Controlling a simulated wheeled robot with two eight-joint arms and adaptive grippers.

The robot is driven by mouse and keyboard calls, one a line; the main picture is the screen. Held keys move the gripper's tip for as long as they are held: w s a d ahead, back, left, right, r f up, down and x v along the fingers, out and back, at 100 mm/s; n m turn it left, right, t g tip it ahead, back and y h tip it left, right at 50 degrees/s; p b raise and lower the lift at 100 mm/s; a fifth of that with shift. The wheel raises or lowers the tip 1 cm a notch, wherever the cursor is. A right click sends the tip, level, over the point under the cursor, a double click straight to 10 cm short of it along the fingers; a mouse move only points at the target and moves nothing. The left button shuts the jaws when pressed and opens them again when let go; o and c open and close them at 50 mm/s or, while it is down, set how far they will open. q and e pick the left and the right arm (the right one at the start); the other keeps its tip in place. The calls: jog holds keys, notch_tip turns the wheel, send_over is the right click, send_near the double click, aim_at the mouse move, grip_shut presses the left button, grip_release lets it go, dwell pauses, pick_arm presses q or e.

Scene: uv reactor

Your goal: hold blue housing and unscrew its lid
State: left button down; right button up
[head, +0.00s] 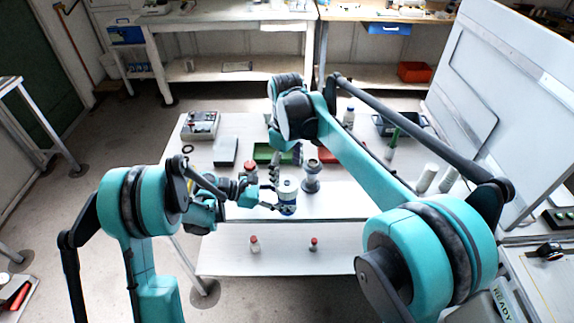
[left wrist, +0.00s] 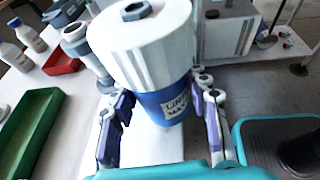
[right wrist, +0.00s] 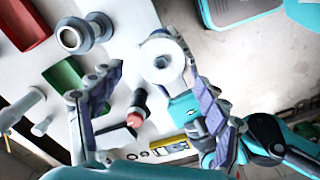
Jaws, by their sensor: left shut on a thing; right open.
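The blue housing (head: 288,208) stands near the table's front edge, with its white lid (head: 287,185) on top. In the left wrist view, the housing (left wrist: 166,104) carries a partly seen label, and the tall white lid (left wrist: 146,42) has a grey hexagonal piece on top. My left gripper (left wrist: 165,122) is shut around the housing, with a finger on either side. My right gripper (right wrist: 155,74) is open above the lid (right wrist: 161,60), which shows between its fingers from above. Whether the fingers touch the lid cannot be told. In the head view the right gripper (head: 273,172) appears small, just behind the housing.
A grey flanged part (head: 311,176) stands right of the housing. A red-capped bottle (head: 250,168) stands left behind it. A green tray (head: 264,152) and a red tray (head: 327,155) lie farther back. A white panel (head: 500,85) rises at the right.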

aim_at(287, 183)
jog(key=m, duration=0.5)
jog(key=shift+r, duration=0.2)
jog(key=m, duration=0.7)
jog(key=shift+r, duration=0.2)
jog(key=m, duration=0.7)
jog(key=shift+s+r, duration=0.1)
jog(key=shift+r, duration=0.15)
jog(key=m, duration=0.4)
jog(key=shift+r+m, duration=0.1)
jog(key=shift+m, duration=0.3)
jog(key=shift+f, duration=4)
jog(key=c, duration=1.2)
jog(key=n, duration=0.5)
jog(key=shift+d, duration=0.1)
jog(key=n, duration=1.4)
jog(key=shift+r, duration=0.1)
jog(key=n, duration=0.6)
jog(key=shift+n, duration=0.4)
jog(key=shift+r, duration=0.15)
